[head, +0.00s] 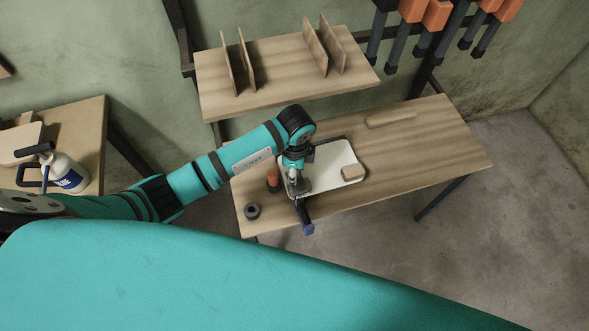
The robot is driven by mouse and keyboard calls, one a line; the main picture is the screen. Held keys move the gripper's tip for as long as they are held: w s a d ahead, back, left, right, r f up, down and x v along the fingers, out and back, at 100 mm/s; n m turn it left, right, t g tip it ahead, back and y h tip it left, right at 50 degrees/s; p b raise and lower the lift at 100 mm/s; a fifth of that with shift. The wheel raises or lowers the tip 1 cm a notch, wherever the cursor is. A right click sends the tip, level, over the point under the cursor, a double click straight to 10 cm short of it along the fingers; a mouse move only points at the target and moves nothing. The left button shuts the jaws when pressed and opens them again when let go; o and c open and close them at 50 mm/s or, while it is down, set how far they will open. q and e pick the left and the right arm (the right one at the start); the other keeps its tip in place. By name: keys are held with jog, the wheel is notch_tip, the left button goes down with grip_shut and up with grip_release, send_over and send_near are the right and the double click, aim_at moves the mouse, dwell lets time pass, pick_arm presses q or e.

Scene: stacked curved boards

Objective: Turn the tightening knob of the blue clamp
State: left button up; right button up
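The blue clamp (306,227) is at the front edge of the wooden workbench (430,140). Its dark bar with a blue end juts out past the edge. My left gripper (298,188) reaches down from above at the clamp's upper part, over the near edge of a white board (325,160). The gripper and arm hide most of the clamp, and I cannot make out its knob. The fingers are too small and covered to tell whether they are open or shut, or touching the clamp. My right gripper is not in view.
A shelf (285,80) with upright dividers is behind, and orange clamps (436,15) hang at upper right. The bench's right side is mostly clear.

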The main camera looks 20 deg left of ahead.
pick_arm(q)
jog(key=shift+r, duration=0.1)
jog(key=shift+n+p, duration=0.6)
jog(key=shift+n, duration=1.1)
jog(key=shift+n+p, duration=0.6)
jog(key=shift+n, duration=0.1)
jog(key=shift+n+p, duration=0.35)
jog(key=shift+n, duration=0.65)
